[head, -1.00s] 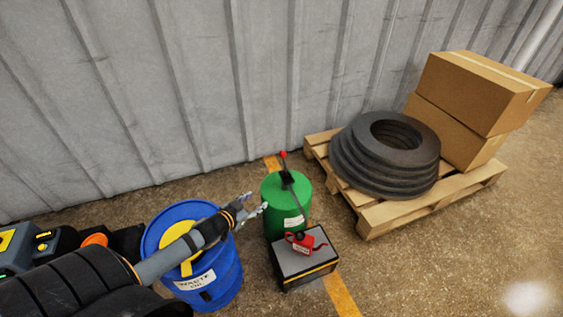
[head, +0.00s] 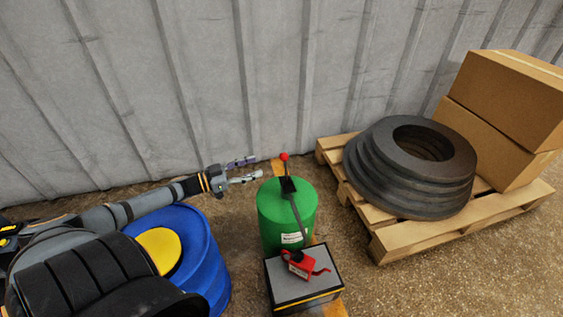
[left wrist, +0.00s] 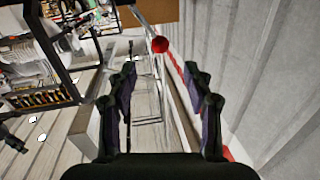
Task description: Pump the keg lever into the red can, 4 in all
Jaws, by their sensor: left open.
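The green keg (head: 278,222) stands on the floor by the wall. Its dark lever rises from the top and ends in a red knob (head: 284,157). The red can (head: 303,264) sits on a dark box in front of the keg, with the keg's spout just above or beside it. My left gripper (head: 256,169) is open and empty, to the left of the red knob at about its height in the picture. In the left wrist view the red knob (left wrist: 160,45) shows beyond and between the two open fingers, apart from them. My right gripper is not in view.
A blue waste oil drum (head: 205,262) with a yellow lid stands below my left arm. A grey-topped box (head: 323,274) carries the can. A pallet (head: 398,245) with stacked black rings (head: 400,185) and cardboard boxes (head: 515,100) is at right. The corrugated wall (head: 280,60) is behind.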

